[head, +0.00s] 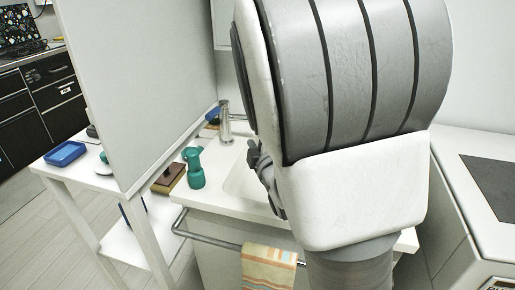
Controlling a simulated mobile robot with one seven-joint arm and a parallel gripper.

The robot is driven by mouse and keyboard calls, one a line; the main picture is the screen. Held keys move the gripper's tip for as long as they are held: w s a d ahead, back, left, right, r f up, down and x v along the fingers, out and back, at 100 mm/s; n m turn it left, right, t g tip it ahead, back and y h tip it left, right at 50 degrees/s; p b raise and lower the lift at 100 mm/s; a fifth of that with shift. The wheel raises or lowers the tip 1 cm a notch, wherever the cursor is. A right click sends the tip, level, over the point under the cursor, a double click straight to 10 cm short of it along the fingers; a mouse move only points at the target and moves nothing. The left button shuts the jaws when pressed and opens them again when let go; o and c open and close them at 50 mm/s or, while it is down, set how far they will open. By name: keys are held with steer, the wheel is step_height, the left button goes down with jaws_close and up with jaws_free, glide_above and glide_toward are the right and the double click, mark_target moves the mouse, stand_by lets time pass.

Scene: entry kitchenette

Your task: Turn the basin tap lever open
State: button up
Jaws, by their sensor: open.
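The basin tap (226,125) is a chrome, upright fixture at the back left of the white basin (237,183), left of my arm. Its lever seems to be at the top, but it is too small to tell its angle. My gripper (259,163) is a dark shape at the left edge of my arm, over the basin. It is open, to the right of and nearer than the tap, and looks apart from it. My arm hides most of the gripper and the right part of the basin.
A grey partition (145,85) rises at left. A rail (215,240) with a striped towel (268,268) crosses the front. A blue tray (65,154) lies far left.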

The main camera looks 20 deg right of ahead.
steer(key=shift+s+d+f+b, duration=0.1)
steer(key=shift+s+f+b, duration=0.3)
steer(key=shift+b, duration=1.05)
steer(key=shift+s+d+b, duration=0.15)
steer(key=shift+s+b, duration=0.5)
steer(key=shift+b, duration=0.45)
